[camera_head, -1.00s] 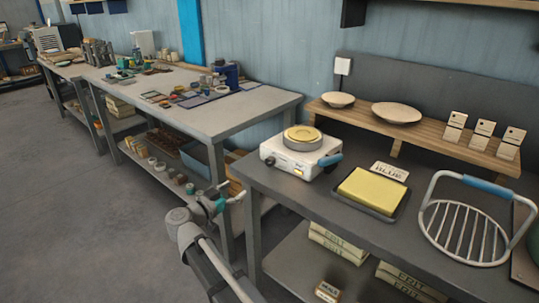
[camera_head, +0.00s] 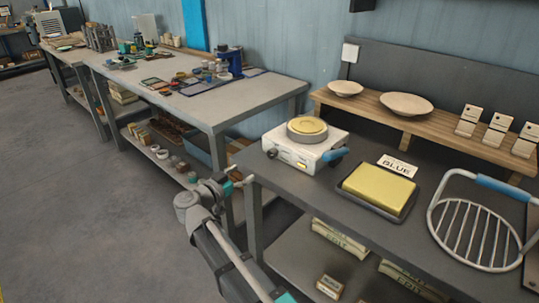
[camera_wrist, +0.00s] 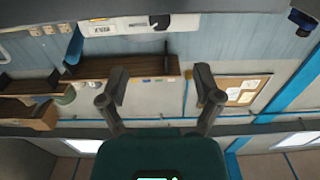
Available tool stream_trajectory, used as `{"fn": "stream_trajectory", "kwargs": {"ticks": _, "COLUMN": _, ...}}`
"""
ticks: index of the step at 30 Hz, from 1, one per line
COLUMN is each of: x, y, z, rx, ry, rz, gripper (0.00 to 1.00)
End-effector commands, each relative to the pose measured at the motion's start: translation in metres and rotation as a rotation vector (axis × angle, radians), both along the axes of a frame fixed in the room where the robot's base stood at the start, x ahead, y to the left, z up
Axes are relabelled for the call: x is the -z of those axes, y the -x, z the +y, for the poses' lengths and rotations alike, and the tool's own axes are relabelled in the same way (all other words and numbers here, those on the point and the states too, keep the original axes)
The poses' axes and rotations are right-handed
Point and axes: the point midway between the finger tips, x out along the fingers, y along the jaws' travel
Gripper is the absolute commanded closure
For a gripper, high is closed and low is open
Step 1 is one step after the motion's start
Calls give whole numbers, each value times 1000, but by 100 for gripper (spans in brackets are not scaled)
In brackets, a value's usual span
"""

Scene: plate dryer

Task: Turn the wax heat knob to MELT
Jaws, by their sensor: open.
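The white heater (camera_head: 291,151) sits at the back left corner of the dark table, with a round yellow-topped pan (camera_head: 307,127) on it and a blue handle (camera_head: 335,154) at its right. Its front face shows upside down at the top of the wrist view (camera_wrist: 130,27), with a label (camera_wrist: 102,30) and a small knob (camera_wrist: 160,22). The knob's setting is too small to read. My gripper (camera_wrist: 160,78) is open and empty; its fingers are apart from the heater. In the head view it (camera_head: 238,181) is small, left of the table, below and left of the heater.
A wooden shelf (camera_head: 440,130) runs behind. Another workbench (camera_head: 215,110) stands left; the floor there is open.

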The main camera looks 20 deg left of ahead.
Motion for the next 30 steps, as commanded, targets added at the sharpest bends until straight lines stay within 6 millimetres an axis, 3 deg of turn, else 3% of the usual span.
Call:
{"fn": "stream_trajectory", "kwargs": {"ticks": 8, "x": 0, "y": -22, "z": -9, "rx": 1, "ry": 0, "rz": 0, "gripper": 17}}
{"fn": "stream_trajectory", "kwargs": {"ticks": 30, "x": 0, "y": -113, "z": -46, "rx": 0, "ry": 0, "rz": 0, "gripper": 17}}
